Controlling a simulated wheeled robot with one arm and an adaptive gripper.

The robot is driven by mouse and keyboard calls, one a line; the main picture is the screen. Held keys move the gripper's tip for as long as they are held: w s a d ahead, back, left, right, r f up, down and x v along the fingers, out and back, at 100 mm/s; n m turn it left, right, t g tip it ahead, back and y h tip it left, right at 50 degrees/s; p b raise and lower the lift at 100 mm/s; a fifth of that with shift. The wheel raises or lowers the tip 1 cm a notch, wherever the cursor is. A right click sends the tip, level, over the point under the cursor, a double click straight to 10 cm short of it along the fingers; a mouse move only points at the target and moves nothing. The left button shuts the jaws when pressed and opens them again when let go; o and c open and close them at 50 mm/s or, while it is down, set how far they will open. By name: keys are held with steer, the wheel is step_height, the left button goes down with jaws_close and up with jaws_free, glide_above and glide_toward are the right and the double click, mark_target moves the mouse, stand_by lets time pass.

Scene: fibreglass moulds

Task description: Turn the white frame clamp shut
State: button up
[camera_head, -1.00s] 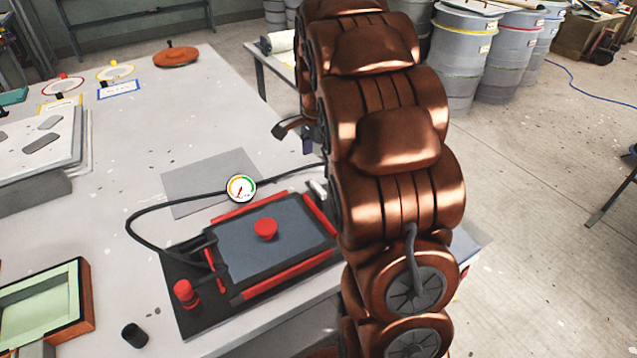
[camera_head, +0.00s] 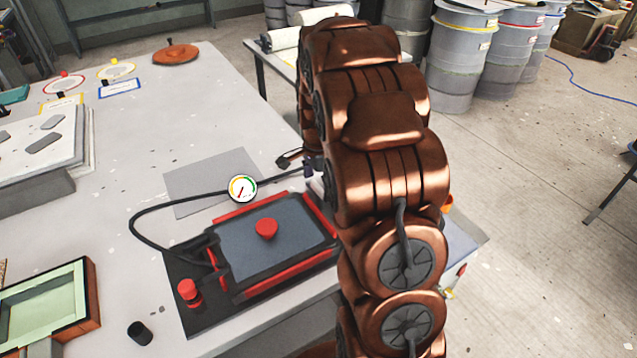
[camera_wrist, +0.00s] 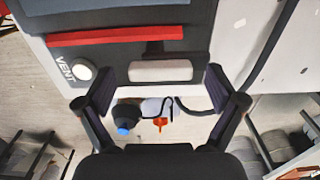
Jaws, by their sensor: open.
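The white frame clamp (camera_wrist: 160,71) shows in the wrist view as a pale bar on a dark arm, at the edge of a dark device with a red strip (camera_wrist: 115,37). My gripper (camera_wrist: 157,89) is open, with one dark finger on each side of the clamp's white bar. The jaws hold nothing; I cannot tell whether a finger touches the bar. In the head view the device (camera_head: 268,242) lies on the table with a red knob on top. My arm hides most of its right end there, including most of the clamp.
A round gauge (camera_head: 242,189) and a black hose stand behind the device. A white button marked VENT (camera_wrist: 84,71) sits left of the clamp. A green-lined tray (camera_head: 45,308) and a small black cup (camera_head: 140,333) are at the front left. Drums (camera_head: 461,60) stand behind.

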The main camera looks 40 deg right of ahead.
steer(key=shift+c, duration=0.4)
steer(key=c, duration=1.1)
steer(key=shift+o, duration=0.2)
steer(key=shift+b, duration=0.3)
steer(key=n+b, duration=0.3)
steer(key=shift+w+a+f+n, duration=0.1)
steer(key=shift+n, duration=0.3)
steer(key=n+b, duration=0.3)
steer(key=n, duration=0.1)
steer(key=shift+a+n, duration=0.15)
steer(key=shift+n, duration=0.15)
steer(key=n+b, duration=0.2)
steer(key=n, duration=0.2)
steer(key=shift+s, duration=0.2)
steer(key=n+b, duration=0.1)
steer(key=n, duration=0.3)
steer(key=shift+s+a+n, duration=0.1)
steer(key=shift+n, duration=0.2)
steer(key=shift+r, duration=0.2)
